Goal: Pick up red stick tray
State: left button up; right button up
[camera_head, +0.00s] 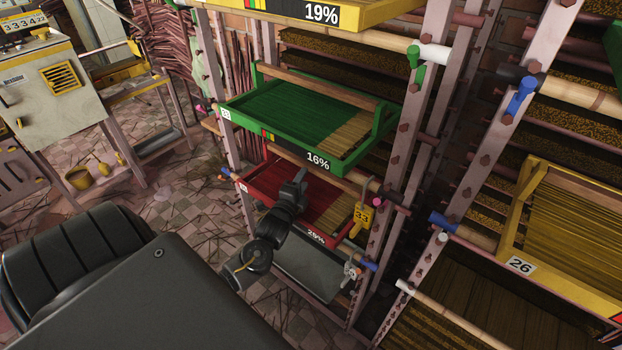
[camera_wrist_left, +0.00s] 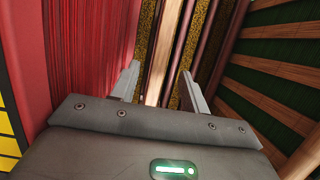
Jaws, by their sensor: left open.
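The red stick tray (camera_head: 256,199), marked 29% on its front, sits on the rack below a green tray. It holds red sticks on one side and tan ones on the other. My left gripper (camera_head: 292,186) is above the red tray and partly covers it. In the left wrist view, the red tray (camera_wrist_left: 36,60) and its sticks lie to the left. The left gripper (camera_wrist_left: 158,88) is open there. A pale wooden bar (camera_wrist_left: 160,60) shows between its fingers; I cannot tell whether it touches them. My right gripper is not in view.
The green tray (camera_head: 232,115), marked 16%, is close above the arm. A yellow tag (camera_head: 361,218) marked 33 hangs beside the red tray. Rack posts (camera_head: 410,130) stand to the right, with a yellow tray (camera_head: 519,215) beyond. Tiled floor (camera_head: 180,210) is open at left.

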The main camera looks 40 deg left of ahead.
aim_at(310, 170)
pick_arm(q)
jog(key=x, duration=0.5)
jog(key=shift+w, duration=0.2)
grip_shut()
jog(key=shift+r, duration=0.1)
